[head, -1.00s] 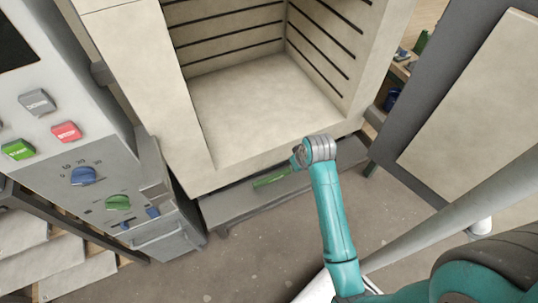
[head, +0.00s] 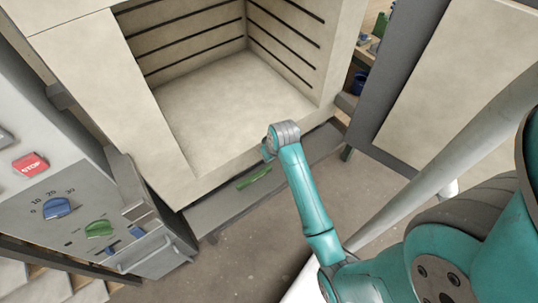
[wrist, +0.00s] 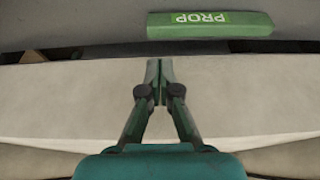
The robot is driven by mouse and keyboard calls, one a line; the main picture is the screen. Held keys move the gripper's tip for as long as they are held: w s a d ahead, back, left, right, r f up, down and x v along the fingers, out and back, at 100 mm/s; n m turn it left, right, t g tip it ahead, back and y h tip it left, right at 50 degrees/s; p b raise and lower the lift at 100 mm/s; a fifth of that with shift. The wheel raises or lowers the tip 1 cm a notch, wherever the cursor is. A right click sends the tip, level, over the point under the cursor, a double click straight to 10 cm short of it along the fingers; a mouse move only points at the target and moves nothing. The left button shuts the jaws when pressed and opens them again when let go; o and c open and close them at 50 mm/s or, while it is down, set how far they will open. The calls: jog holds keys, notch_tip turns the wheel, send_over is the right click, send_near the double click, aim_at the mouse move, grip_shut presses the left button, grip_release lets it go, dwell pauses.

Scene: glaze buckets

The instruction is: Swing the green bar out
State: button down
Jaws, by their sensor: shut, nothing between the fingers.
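The green bar (head: 254,178), labelled PROP, lies along the grey front ledge below the kiln's open chamber. In the wrist view the green bar (wrist: 210,25) is at the top, right of centre, lying flat along the ledge. My gripper (wrist: 159,66) is shut and empty, with its fingertips below and left of the bar in that view and apart from it. In the head view my arm's wrist hides the gripper's fingers.
The kiln chamber (head: 215,100) stands open and empty. Its door (head: 470,85) is swung open at the right. A control panel (head: 70,190) with a red STOP button (head: 30,164) and knobs stands at the left. The floor (head: 250,235) before the kiln is clear.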

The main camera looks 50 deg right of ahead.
aim_at(254, 177)
jog(key=x, duration=0.5)
jog(key=shift+w+f, duration=0.15)
jog(key=shift+f, duration=0.15)
